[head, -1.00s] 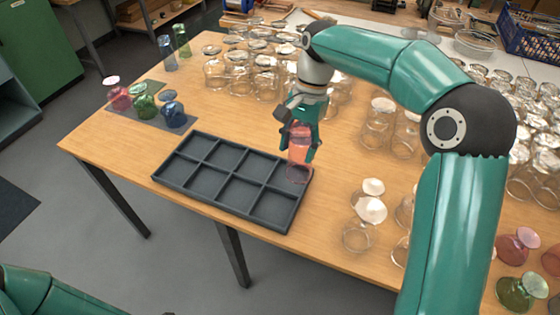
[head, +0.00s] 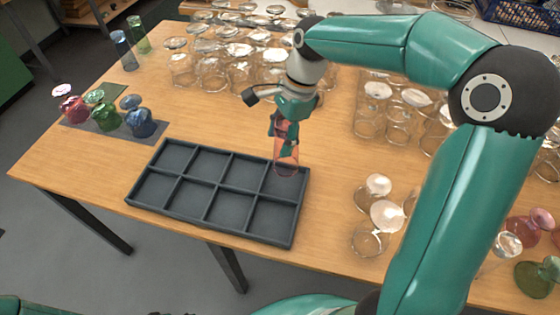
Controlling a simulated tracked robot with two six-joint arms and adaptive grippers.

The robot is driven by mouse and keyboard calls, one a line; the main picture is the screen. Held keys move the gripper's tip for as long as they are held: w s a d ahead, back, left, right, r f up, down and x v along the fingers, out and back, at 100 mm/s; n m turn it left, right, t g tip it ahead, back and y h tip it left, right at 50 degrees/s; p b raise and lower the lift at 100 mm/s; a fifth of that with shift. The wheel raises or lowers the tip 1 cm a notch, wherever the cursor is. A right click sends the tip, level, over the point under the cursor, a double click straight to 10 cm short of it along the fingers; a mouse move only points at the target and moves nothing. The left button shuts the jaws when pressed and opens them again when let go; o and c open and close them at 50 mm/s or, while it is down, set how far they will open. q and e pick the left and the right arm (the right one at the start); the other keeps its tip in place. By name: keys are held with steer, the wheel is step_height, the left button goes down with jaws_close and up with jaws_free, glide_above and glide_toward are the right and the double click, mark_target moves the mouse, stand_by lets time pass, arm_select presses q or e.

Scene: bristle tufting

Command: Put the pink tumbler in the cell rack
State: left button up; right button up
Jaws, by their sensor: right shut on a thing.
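The pink tumbler (head: 287,158) is clear pink glass and hangs upright under my right gripper (head: 284,134), which is shut on its upper part. The cell rack (head: 215,226) is a dark grey tray with two rows of square cells, lying flat on the table. The tumbler's lower end shows over the back right corner cell. I cannot tell whether its base touches the cell floor or is a little above it. The cells I can see hold nothing else. My left gripper is out of view.
Pink, green and blue goblets stand on a dark mat (head: 80,125) at the left, with blue (head: 124,50) and green (head: 139,35) tall glasses behind. Many clear glasses (head: 240,60) crowd the back. Clear glasses (head: 369,238) stand right of the rack. The table left of the rack is bare.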

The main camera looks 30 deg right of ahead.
step_height(320, 180, down, 8)
stand_by(0.5)
steer(key=o, duration=1.4)
steer(key=shift+o, duration=0.2)
steer(key=v, duration=1.2)
